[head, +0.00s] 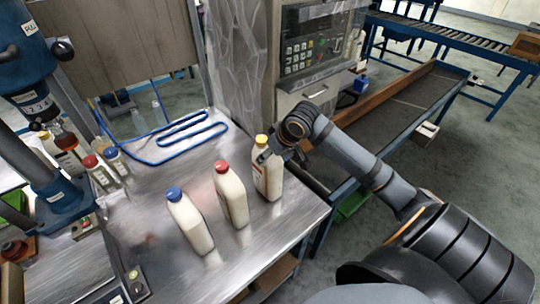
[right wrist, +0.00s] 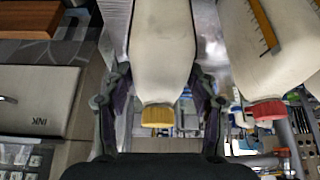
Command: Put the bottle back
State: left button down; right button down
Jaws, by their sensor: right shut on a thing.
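The bottle with the yellow cap (head: 268,180) is upright at the right end of a row on the metal table (head: 150,215). I cannot tell whether its base touches the table. My right gripper (head: 270,155) is shut on its upper part, just below the cap. In the right wrist view the same cream bottle (right wrist: 162,45) lies between the fingers of my right gripper (right wrist: 158,105), its yellow cap towards me. A red-capped bottle (head: 231,195) and a blue-capped bottle (head: 189,222) stand to its left. My left gripper is not in view.
Several smaller capped bottles (head: 102,175) stand at the table's left, near a blue machine (head: 60,195). Blue tubing (head: 185,130) lies at the back. A control cabinet (head: 312,60) rises behind the bottle. The table's right edge is close to it.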

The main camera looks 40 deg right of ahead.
jog(key=shift+w+f, duration=0.1)
jog(key=shift+f, duration=0.2)
jog(key=shift+c, duration=2)
grip_release()
jog(key=shift+f, duration=0.15)
jog(key=v, duration=0.1)
jog(key=p+v, duration=0.1)
jog(key=v, duration=0.3)
jog(key=shift+d, duration=0.3)
jog(key=shift+s+r+p, duration=0.25)
jog(key=shift+r+p, duration=0.1)
jog(key=shift+r, duration=0.1)
jog(key=p+v, duration=0.6)
jog(key=p, duration=0.8)
jog(key=shift+a, duration=0.25)
